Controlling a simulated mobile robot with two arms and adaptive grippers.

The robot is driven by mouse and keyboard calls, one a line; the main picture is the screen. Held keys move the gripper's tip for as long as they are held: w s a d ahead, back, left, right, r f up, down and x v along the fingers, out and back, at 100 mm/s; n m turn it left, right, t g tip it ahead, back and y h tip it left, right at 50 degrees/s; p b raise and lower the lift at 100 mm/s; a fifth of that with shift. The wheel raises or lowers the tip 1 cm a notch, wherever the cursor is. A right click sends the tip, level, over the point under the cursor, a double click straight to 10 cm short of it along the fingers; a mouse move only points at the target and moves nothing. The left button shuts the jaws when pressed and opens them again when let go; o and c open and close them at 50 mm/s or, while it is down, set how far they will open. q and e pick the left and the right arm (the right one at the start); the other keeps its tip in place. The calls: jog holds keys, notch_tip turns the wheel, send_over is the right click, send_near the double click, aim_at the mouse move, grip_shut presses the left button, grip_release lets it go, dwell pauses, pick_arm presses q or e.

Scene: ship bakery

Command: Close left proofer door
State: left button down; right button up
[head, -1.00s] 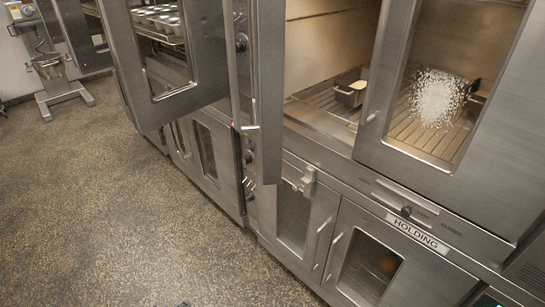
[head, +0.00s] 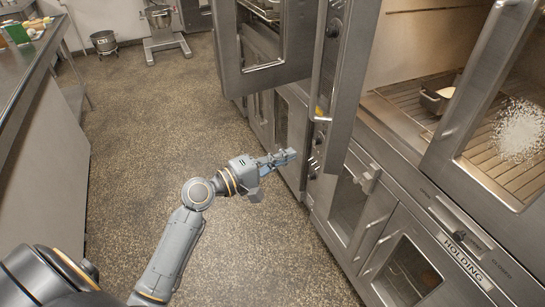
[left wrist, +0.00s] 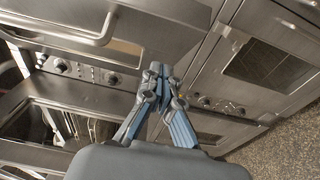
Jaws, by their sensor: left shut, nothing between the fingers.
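The cabinet's left door (head: 347,75) stands swung open in the head view, seen nearly edge-on, with the lit chamber exposed to its right. A yellow and metal handle piece (head: 320,113) shows near its lower edge. My left gripper (head: 291,155) is shut and empty, below and left of this door, apart from it in the picture. In the left wrist view my left gripper (left wrist: 159,72) shows its fingertips together before steel panels; a bar handle (left wrist: 70,38) is at upper left. I cannot tell which panel carries it. My right gripper is out of view.
The right upper door (head: 490,110) is shut, with fogged glass. A pan (head: 437,97) sits on the chamber rack. Lower doors (head: 405,270) under the HOLDING label are shut. Another door (head: 262,50) stands open farther back. A counter (head: 25,70) is at left; the aisle floor is clear.

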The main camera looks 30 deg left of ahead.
pick_arm(q)
jog(key=w+d+p, duration=0.2)
jog(key=w+d, duration=0.2)
jog(key=d, duration=0.1)
jog(key=shift+d, duration=0.35)
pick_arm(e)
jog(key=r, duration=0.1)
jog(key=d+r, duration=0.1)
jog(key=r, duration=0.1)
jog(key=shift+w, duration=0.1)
